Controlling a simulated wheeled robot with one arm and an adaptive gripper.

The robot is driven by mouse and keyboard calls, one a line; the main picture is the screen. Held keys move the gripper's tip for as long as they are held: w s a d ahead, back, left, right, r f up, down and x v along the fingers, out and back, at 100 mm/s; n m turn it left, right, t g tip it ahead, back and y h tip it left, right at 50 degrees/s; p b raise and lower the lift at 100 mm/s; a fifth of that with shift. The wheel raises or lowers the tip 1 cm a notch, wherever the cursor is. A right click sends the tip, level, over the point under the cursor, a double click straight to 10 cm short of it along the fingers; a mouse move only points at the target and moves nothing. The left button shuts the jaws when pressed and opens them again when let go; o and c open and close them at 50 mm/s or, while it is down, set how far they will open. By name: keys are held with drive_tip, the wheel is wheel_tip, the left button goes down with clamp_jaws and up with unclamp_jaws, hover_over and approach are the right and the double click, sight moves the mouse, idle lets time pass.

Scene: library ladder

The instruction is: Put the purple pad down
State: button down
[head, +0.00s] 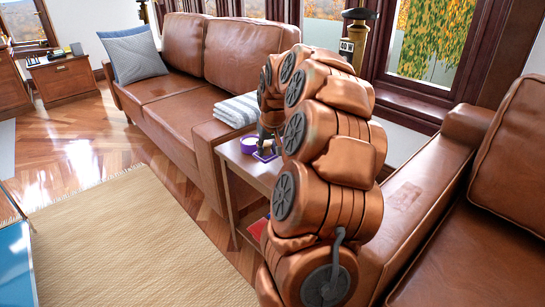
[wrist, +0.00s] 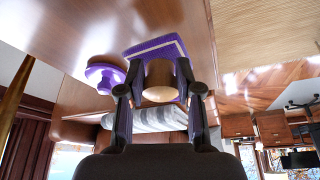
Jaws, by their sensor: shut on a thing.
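The purple pad (wrist: 150,51) is a flat purple square with a pale rim and a tan, rounded knob (wrist: 160,82) on it. My gripper (wrist: 158,80) is shut on the pad by this knob, one dark finger on each side. In the head view the pad (head: 265,155) shows as a small purple edge under my gripper (head: 268,137), at the wooden side table (head: 243,167). My arm hides part of the table. I cannot tell whether the pad touches the tabletop.
A purple-and-white round object (head: 249,145) stands on the table close beside the pad. A folded striped cloth (head: 237,110) lies on the armrest of the brown sofa (head: 175,85) behind. Another leather seat (head: 450,220) is at right. A woven rug (head: 120,235) covers open floor.

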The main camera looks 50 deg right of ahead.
sight(270, 154)
drive_tip(key=shift+w+d+f, duration=0.1)
drive_tip(key=shift+w+d, duration=0.05)
drive_tip(key=shift+d, duration=0.45)
drive_tip(key=shift+f, duration=0.1)
drive_tip(key=shift+f+b, duration=0.8)
drive_tip(key=shift+f, duration=0.85)
drive_tip(key=shift+f, duration=0.2)
drive_tip(key=c, duration=0.8)
unclamp_jaws()
drive_tip(key=shift+o, duration=0.2)
